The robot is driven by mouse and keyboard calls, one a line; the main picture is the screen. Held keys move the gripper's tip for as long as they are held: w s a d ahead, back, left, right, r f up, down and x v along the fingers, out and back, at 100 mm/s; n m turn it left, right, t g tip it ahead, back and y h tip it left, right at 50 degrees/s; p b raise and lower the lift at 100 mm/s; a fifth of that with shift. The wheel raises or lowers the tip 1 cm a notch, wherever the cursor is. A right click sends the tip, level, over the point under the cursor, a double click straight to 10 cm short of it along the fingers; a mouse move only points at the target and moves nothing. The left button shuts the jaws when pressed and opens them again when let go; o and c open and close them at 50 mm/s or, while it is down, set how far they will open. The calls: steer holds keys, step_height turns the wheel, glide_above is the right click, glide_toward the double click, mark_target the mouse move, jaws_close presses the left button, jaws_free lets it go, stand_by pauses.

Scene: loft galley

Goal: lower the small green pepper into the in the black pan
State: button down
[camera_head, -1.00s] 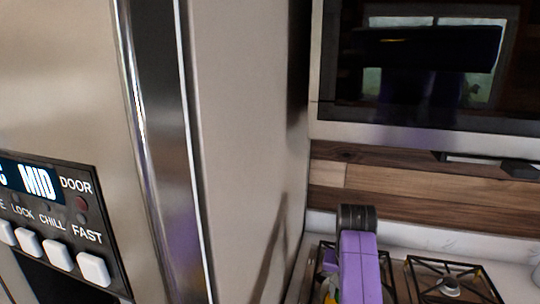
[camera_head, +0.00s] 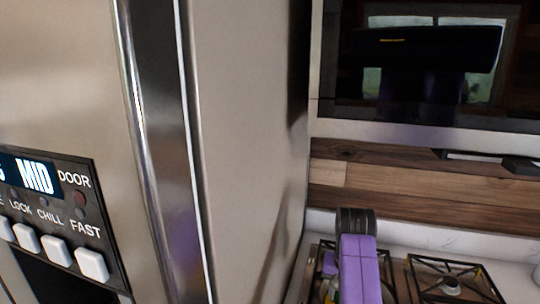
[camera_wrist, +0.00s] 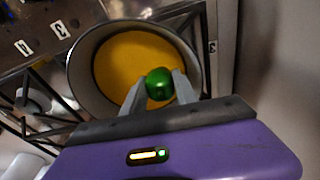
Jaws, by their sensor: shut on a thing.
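My gripper (camera_wrist: 159,78) is shut on a small, round, shiny green pepper (camera_wrist: 158,86) in the wrist view, with a grey finger on each side. Below it is a round pan (camera_wrist: 87,75) with a grey wall and a yellow-orange inside. The pepper overlaps the lower right of the yellow area in the picture; its height above it is hard to tell. I see no plainly black pan. In the head view, my purple arm reaches down over the stove, and the gripper and pepper cannot be made out there.
The pan is by black stove grates (camera_wrist: 40,128); another grate (camera_head: 455,280) shows right of my arm. A tall steel fridge (camera_head: 245,130) stands close on the left. An oven with a dark glass front (camera_head: 420,60) hangs above the stove, before a wooden wall strip (camera_head: 390,182).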

steer(key=shift+f, duration=0.45)
stand_by(0.4)
steer(key=c, duration=0.9)
jaws_free()
steer(key=shift+r, duration=0.1)
